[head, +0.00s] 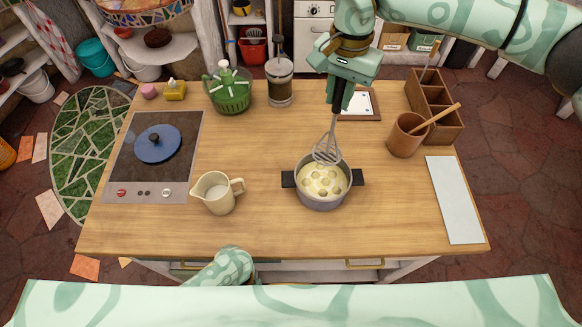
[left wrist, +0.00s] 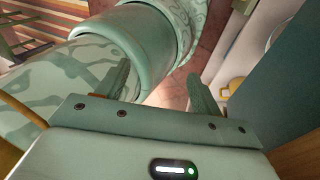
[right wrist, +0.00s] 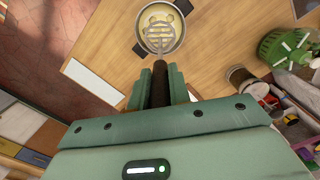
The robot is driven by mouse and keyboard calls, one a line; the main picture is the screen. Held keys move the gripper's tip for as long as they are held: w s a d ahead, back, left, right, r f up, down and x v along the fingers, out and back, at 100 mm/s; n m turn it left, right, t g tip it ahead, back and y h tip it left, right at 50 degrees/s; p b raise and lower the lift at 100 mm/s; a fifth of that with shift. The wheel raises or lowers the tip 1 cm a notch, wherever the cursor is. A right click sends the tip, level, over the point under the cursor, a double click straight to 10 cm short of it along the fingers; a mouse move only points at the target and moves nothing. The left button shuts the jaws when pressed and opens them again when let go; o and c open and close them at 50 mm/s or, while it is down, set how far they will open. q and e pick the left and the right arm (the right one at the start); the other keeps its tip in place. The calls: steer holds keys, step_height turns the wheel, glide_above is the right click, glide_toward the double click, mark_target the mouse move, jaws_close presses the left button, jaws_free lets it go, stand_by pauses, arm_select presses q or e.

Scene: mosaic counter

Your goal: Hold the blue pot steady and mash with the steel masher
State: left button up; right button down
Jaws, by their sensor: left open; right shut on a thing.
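The pot (head: 320,202) is grey-blue with two dark side handles and stands on the wooden counter. Pale round chunks lie in creamy liquid inside it. My right gripper (head: 339,104) is shut on the black handle of the steel masher (head: 327,150), well above the counter. The masher's wire head hangs down and overlaps the pot's far rim in the head view; it seems above the contents. In the right wrist view the masher head (right wrist: 158,36) shows in front of the pot's opening. My left gripper (left wrist: 157,88) is open and empty, below the counter's front edge.
A cream jug (head: 215,194) stands left of the pot. A cooktop with a blue lid (head: 158,146) is farther left. A brown cup with a wooden spoon (head: 407,136) and a pale board (head: 453,200) are right. Counter in front of the pot is clear.

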mark_target(289, 180)
steer(key=shift+s, duration=0.1)
arm_select(q)
steer(key=w+d+r+m+y, duration=0.1)
steer(key=w+d+r+m, duration=0.2)
steer(key=r+m, duration=0.2)
steer(key=w+d+r+m+t+y, duration=0.1)
steer(key=w+d+r+m, duration=0.2)
steer(key=w+r+m, duration=0.1)
steer(key=w+d+r+m, duration=0.3)
steer(key=w+r+m, duration=0.1)
steer(key=r+m, duration=0.2)
steer(key=shift+d+r+m+t+y, duration=0.2)
steer(key=shift+r+m+t+y, duration=0.15)
steer(key=shift+r, duration=0.25)
arm_select(e)
steer(key=shift+s+a+r, duration=0.1)
steer(key=shift+a, duration=0.05)
arm_select(q)
steer(key=w+d+r+m+t+h, duration=0.1)
steer(key=w+r+t, duration=0.25)
steer(key=w, duration=0.35)
steer(key=w+d+r+m+t+h, duration=0.1)
steer(key=w+r+t, duration=0.2)
steer(key=w+r, duration=0.35)
steer(key=shift+n+y, duration=0.25)
steer(key=x, duration=1.3)
steer(key=shift+w+a, duration=0.1)
steer(key=shift+w, duration=0.25)
